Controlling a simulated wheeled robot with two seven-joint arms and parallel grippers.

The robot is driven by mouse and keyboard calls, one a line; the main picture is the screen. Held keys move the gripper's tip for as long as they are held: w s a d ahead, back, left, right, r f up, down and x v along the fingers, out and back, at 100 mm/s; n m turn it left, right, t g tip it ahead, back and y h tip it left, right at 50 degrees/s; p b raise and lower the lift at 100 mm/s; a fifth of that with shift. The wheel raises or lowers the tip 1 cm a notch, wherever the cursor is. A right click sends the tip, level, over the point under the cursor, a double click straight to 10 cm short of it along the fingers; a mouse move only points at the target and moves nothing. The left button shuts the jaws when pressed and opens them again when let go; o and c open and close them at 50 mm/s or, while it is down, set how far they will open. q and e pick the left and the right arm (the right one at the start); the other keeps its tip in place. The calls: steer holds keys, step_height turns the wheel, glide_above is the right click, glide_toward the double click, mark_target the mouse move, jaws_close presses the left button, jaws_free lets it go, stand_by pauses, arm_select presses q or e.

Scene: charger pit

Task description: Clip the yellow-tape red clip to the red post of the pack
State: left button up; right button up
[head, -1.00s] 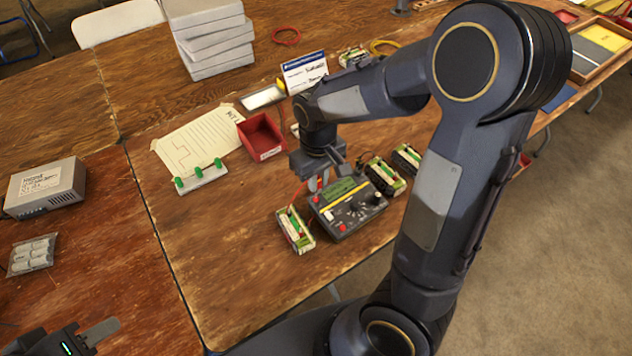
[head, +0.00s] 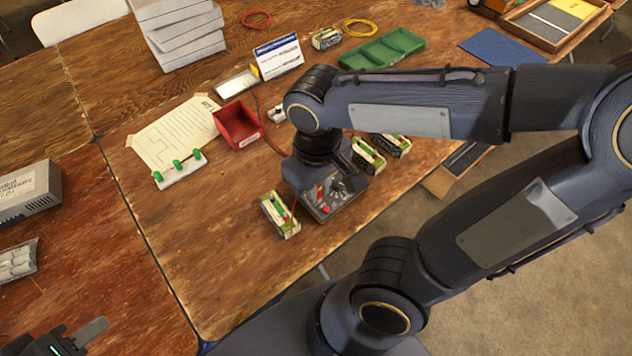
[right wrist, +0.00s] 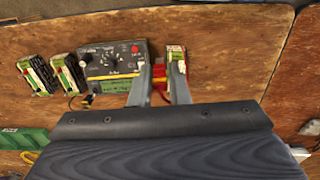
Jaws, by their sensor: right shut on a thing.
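My right gripper (right wrist: 158,78) is shut on a red clip (right wrist: 159,86) with yellow on it, in the right wrist view. The fingers sit between the charger (right wrist: 112,62) and a white-and-green pack (right wrist: 175,57), very close to that pack. In the head view this pack (head: 279,215) lies left of the charger (head: 338,203), with a red wire by it. My right wrist covers much of the charger there and hides the fingertips. The pack's red post is not clear. My left gripper (head: 92,330) is at the bottom left, away from the packs; its opening does not show.
Two more packs (head: 368,155) (head: 396,145) lie beyond the charger. A red bin (head: 238,124), a sheet with a diagram (head: 172,135), a green-post strip (head: 180,168) and a green tray (head: 383,48) are further back. The table left of the near pack is clear.

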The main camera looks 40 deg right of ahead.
steer(key=w+d, duration=0.3)
steer(key=d, duration=0.9)
steer(key=w+d, duration=0.4)
steer(key=d, duration=0.8)
steer(key=w+d, duration=0.3)
steer(key=d, duration=0.9)
step_height(320, 180, down, 7)
steer(key=b, duration=0.3)
steer(key=shift+a+r+b, duration=0.15)
steer(key=shift+r+b, duration=0.05)
steer(key=shift+b, duration=0.2)
steer(key=shift+f, duration=0.2)
steer(key=shift+s+f+b, duration=0.1)
steer(key=shift+f+b, duration=2.25)
steer(key=shift+f, duration=1.05)
steer(key=shift+r, duration=0.1)
steer(key=shift+f, duration=0.25)
